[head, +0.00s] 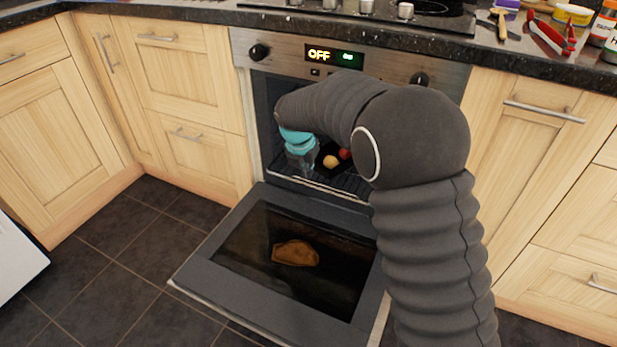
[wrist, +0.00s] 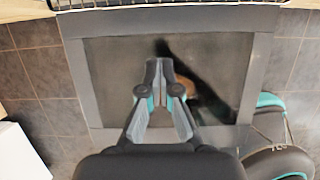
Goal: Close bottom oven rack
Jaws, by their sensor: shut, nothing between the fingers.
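The oven (head: 355,83) has its door (head: 212,262) folded down flat, and the door also fills the middle of the wrist view (wrist: 90,85). A dark wire rack (head: 345,187) shows in the oven opening. Its front wire edge runs along the top of the wrist view (wrist: 100,5); how far it sticks out is unclear. My gripper (head: 303,172) is in front of the opening at rack height. In the wrist view its fingers (wrist: 159,64) are shut and empty, over the door and apart from the rack edge. My arm hides the opening's right side.
A brown food-like piece (head: 296,253) lies on the door glass. A dark tray with small yellow and red items (head: 331,161) is inside the oven. Wooden cabinets (head: 195,90) flank the oven. Tools, including red-handled pliers (head: 550,36), lie on the counter. Floor left of the door is clear.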

